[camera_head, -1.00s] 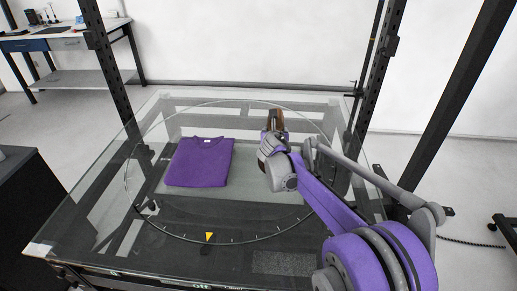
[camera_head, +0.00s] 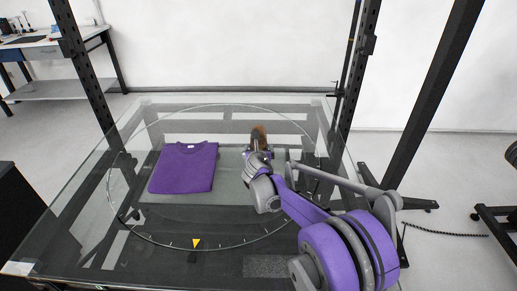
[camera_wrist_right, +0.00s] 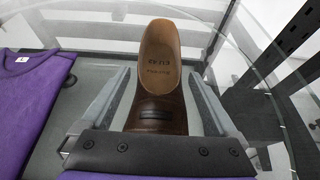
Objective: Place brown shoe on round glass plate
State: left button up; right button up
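The brown shoe (camera_head: 258,138) is on the round glass plate (camera_head: 148,114), right of its middle. In the right wrist view the shoe (camera_wrist_right: 160,70) shows its tan insole with lettering, between my gripper's two fingers. My right gripper (camera_wrist_right: 158,75) is open around the shoe, with gaps visible beside it near the fingertips. In the head view my right gripper (camera_head: 258,153) is at the shoe's near end and partly hides it. The underside of the shoe is hidden. My left gripper is not in view.
A folded purple shirt (camera_head: 183,168) lies on the plate to the left of the shoe; it also shows in the right wrist view (camera_wrist_right: 30,95). Dark frame posts (camera_head: 88,75) rise around the glass table. A yellow triangle marker (camera_head: 196,243) is at the plate's near edge.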

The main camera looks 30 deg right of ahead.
jog(key=v, duration=1.1)
jog(key=shift+s+a+r+p, duration=0.1)
jog(key=shift+s+a+p, duration=0.1)
jog(key=shift+p, duration=0.1)
jog(key=shift+s+r, duration=0.1)
jog(key=shift+s, duration=0.15)
